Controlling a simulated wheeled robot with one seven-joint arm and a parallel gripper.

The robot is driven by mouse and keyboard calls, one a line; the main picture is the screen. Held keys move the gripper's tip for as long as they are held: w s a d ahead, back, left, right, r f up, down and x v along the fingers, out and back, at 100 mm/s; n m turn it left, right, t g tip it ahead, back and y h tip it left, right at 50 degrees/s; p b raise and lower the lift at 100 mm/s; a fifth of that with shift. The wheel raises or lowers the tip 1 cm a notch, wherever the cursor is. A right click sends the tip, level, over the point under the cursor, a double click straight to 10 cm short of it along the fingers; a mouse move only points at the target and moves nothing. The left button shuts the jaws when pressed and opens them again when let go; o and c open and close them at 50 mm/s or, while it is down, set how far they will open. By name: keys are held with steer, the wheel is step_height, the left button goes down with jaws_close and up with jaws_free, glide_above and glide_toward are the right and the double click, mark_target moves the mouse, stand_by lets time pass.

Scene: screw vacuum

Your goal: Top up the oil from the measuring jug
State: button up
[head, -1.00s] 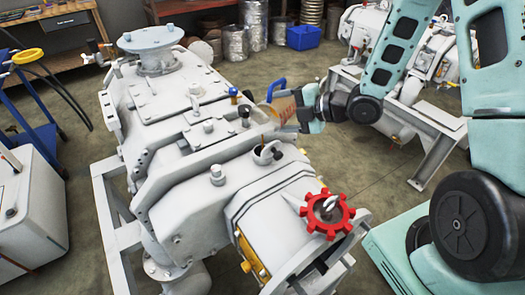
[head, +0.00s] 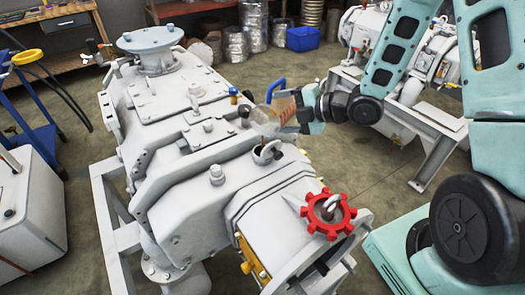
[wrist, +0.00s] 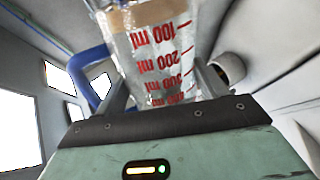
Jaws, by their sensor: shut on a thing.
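The clear measuring jug (head: 264,121) is strongly tilted over the grey vacuum pump (head: 150,105), its mouth toward the lower left. Its blue handle (head: 276,86) points up. My gripper (head: 298,108) is shut on the jug from the right. A small ringed fitting (head: 268,154) stands on the pump just below the jug's mouth; I cannot tell whether it is the oil opening. A thin dark trace shows between them.
A red handwheel (head: 328,214) is at the pump's near end. A second machine (head: 425,60) stands behind my arm. A blue bin (head: 303,38) and metal cans (head: 235,42) are at the back. A blue trolley (head: 38,135) and white cabinet (head: 30,215) are at left.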

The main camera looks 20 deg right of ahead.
steer(key=shift+s+a+r+n+b, duration=0.1)
steer(key=shift+n+b, duration=0.2)
steer(key=shift+b, duration=0.4)
stand_by(1.5)
